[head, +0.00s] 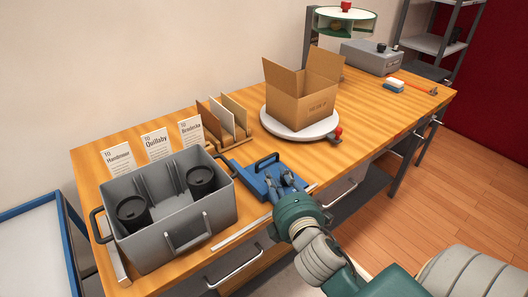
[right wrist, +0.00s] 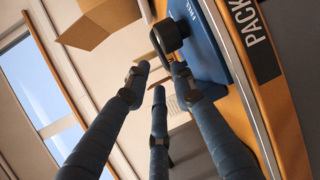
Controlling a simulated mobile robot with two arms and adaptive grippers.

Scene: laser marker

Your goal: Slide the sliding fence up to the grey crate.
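The blue sliding fence (head: 256,185) lies on the wooden bench to the right of the grey crate (head: 205,216). The crate holds two black lidded cups. In the head view the fence's left end is close to the crate's right side; I cannot tell the exact gap. My right gripper (head: 284,180) is over the fence's right part, fingers towards it. In the right wrist view its fingers (right wrist: 155,82) are spread with nothing between them. A black knob (right wrist: 171,34) by the blue fence plate (right wrist: 205,45) is just beyond the fingertips. My left gripper is out of view.
An open cardboard box (head: 297,103) stands on a white turntable (head: 283,130) behind the fence. A wooden rack (head: 235,140) with boards and several name cards (head: 155,143) stand along the back. A pale strip (head: 240,233) runs along the bench's front edge.

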